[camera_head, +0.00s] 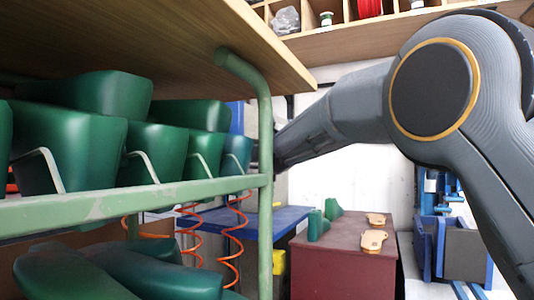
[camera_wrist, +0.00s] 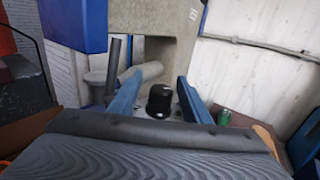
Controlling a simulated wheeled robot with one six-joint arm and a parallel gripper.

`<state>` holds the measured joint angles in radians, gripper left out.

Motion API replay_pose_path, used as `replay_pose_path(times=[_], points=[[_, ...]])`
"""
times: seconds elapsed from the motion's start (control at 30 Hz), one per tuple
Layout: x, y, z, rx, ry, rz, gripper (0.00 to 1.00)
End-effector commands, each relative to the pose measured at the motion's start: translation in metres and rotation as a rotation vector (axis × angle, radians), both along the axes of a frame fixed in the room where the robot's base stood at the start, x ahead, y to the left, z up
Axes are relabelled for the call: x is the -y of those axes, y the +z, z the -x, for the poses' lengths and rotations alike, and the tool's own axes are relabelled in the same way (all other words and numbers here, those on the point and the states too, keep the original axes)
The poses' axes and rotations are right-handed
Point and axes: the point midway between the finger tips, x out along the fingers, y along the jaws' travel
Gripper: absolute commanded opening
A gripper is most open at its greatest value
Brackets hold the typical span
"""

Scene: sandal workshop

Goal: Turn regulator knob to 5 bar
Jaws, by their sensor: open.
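In the wrist view a black, round-topped knob (camera_wrist: 160,101) shows between the two blue fingers of my gripper (camera_wrist: 160,78). The fingers are spread apart, with visible gaps on both sides of the knob. How far the knob lies beyond or between the fingertips is hard to tell. No pressure reading or dial is legible. In the head view my arm reaches left behind the green rack post, and my gripper and the knob are hidden there.
A green rack (camera_head: 140,203) with several green shoe lasts (camera_head: 75,148) fills the left. A brown-red cabinet (camera_head: 340,270) holds wooden and green pieces. Orange coiled hoses (camera_head: 231,245) hang by a blue bench (camera_head: 255,221). A blue box (camera_wrist: 75,22) and grey pillar (camera_wrist: 158,20) stand close to my gripper.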

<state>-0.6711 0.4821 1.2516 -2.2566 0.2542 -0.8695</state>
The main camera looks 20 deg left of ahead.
Motion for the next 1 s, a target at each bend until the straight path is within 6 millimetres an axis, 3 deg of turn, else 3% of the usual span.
replay_pose_path(times=[0.43, 0.47, 0.7, 1.0], points=[[-0.004, -0.0005, -0.0084, 0.0, 0.0, -0.001, 0.44], [-0.0039, -0.0005, -0.0083, 0.0, 0.0, -0.001, 0.42], [-0.0042, -0.0004, -0.0081, 0.0, 0.0, -0.001, 0.03], [-0.0037, 0.0029, -0.008, 0.0, -0.042, -0.001, 0.03]])
